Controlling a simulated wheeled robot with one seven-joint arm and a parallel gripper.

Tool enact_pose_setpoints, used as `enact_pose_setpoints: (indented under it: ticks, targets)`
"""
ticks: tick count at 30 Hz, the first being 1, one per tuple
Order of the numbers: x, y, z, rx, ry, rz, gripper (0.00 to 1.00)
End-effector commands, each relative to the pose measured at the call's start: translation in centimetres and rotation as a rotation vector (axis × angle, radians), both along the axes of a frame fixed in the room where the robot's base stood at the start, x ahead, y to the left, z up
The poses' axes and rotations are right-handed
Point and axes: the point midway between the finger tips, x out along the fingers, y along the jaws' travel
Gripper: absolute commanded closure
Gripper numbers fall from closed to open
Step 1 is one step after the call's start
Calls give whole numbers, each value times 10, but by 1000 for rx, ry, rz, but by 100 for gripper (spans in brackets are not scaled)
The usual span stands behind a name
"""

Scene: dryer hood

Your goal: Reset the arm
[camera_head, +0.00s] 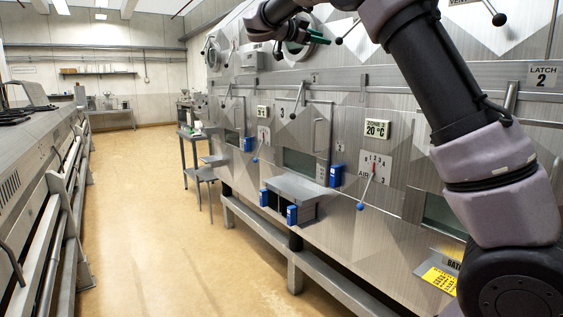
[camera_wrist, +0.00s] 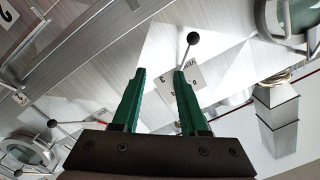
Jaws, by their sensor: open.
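My gripper (camera_head: 318,36) is raised at the top of the head view, in front of the upper part of the dryer hood (camera_head: 340,85). In the wrist view my gripper (camera_wrist: 158,75) shows two green fingers held apart with nothing between them. Beyond the fingers is a lever with a black ball knob (camera_wrist: 193,38) and a white label plate. The fingers look clear of the knob, though the depth is hard to judge. My arm covers part of the hood's right side in the head view.
The hood carries levers with blue knobs (camera_head: 360,206), a temperature display (camera_head: 377,129) and blue-handled hatches (camera_head: 336,176). A metal side table (camera_head: 197,140) stands further back. Metal equipment with rails (camera_head: 50,190) lines the left. The floor aisle (camera_head: 150,220) between is clear.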

Motion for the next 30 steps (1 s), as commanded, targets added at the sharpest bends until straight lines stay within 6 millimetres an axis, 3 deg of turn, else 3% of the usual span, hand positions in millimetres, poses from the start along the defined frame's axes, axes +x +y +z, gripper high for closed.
enact_pose_setpoints:
  ticks: [8, 11, 16, 22, 27, 30]
  targets:
    - [-31, -90, -39, 101, 343, 6, 57]
    - [-58, -127, -60, 161, 509, 50, 57]
    - [-135, -174, -105, 288, 800, 233, 57]
    - [-237, -182, -148, 384, 981, 544, 57]
    - [-318, -164, -179, 392, 1000, 810, 57]
    - [-354, -150, -196, 368, 972, 932, 57]
